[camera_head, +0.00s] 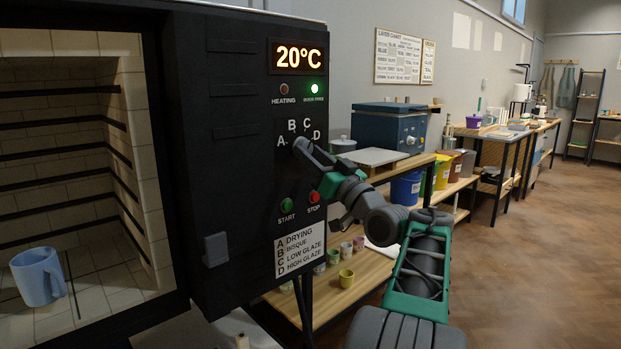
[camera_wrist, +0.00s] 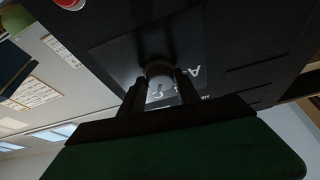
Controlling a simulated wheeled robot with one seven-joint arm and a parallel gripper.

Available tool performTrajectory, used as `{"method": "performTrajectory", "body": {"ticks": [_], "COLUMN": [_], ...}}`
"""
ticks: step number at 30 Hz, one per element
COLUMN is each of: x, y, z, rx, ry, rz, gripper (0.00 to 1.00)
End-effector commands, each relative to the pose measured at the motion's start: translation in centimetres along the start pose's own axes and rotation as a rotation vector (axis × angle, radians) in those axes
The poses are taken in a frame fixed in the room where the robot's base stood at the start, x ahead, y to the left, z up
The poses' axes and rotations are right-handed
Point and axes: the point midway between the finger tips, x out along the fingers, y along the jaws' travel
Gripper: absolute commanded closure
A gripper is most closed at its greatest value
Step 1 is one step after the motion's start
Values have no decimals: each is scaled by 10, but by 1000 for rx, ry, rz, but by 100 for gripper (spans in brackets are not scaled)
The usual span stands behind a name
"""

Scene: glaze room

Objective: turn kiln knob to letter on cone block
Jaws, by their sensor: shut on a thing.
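The kiln's control panel (camera_head: 252,160) has a dial with letters A, B, C and D (camera_head: 300,131) around it. My gripper (camera_head: 306,152) reaches the dial from the right and hides the knob in the head view. In the wrist view my gripper (camera_wrist: 160,90) is shut on the round dark knob (camera_wrist: 158,69), one finger on each side. Some dial letters (camera_wrist: 188,88) show by the fingers. Which letter the knob points to cannot be told. I cannot make out a cone block or its letter in either view.
The display (camera_head: 298,57) reads 20°C and the green door light (camera_head: 315,89) is lit. The start button (camera_head: 288,205) and stop button (camera_head: 314,197) sit below the dial. A blue mug (camera_head: 38,278) stands in the open kiln. Shelves with pots stand behind; floor is clear at right.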

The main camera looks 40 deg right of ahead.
Motion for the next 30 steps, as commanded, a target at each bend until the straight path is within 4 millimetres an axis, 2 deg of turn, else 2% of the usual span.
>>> {"method": "performTrajectory", "body": {"ticks": [1, 9, 23, 24, 30], "x": [-2, 0, 0, 0, 0], "y": [1, 1, 1, 1, 1], "z": [6, 2, 0, 0, 0], "rx": [-21, -99, -112, -112, -112], "ry": [-1, -2, -1, -1, -1], "rz": [-10, -43, -48, -48, -48], "gripper": [100, 100, 100, 59, 43]}}
